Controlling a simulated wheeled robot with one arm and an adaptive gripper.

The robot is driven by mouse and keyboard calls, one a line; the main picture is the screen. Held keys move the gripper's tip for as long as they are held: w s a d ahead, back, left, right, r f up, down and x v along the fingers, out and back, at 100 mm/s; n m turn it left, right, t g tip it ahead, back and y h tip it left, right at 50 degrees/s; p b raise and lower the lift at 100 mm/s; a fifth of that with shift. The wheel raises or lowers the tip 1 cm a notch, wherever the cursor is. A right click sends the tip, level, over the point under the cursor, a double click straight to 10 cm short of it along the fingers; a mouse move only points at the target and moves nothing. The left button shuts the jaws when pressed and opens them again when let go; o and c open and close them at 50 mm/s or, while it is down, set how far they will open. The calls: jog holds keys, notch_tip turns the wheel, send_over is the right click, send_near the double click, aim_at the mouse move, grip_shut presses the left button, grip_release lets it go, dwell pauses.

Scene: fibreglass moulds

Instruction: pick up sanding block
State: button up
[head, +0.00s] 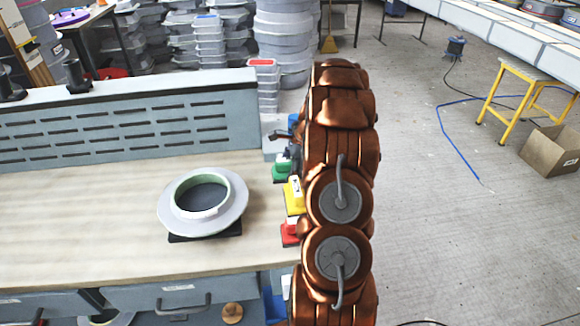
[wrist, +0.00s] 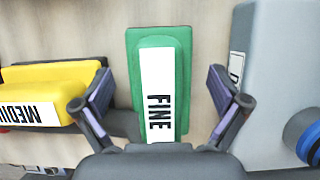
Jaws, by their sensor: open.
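A green block labelled FINE (wrist: 160,75) lies on the bench top in the middle of the wrist view. My gripper (wrist: 156,96) is open, with one finger on each side of the green block in the picture and neither visibly touching it. A yellow block labelled MEDIUM (wrist: 62,82) lies to the left, close to the left finger. In the head view the green block (head: 281,169) and yellow block (head: 293,197) show at the bench's right end, with a red block (head: 290,236) nearer. My arm partly hides these blocks, and my gripper cannot be made out there.
A grey-blue box-like thing (wrist: 270,70) with a blue knob (wrist: 311,143) stands right of the green block, close to the right finger. A round ring-shaped mould (head: 226,221) sits on the wooden bench top (head: 80,215). A slotted grey panel (head: 125,120) rises behind it.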

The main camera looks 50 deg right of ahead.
aim_at(287, 160)
jog(key=shift+c, duration=0.4)
jog(key=c, duration=1.3)
notch_tip(287, 160, up, 10)
jog(key=b, duration=0.3)
jog(key=o, duration=0.7)
jog(key=c, duration=0.4)
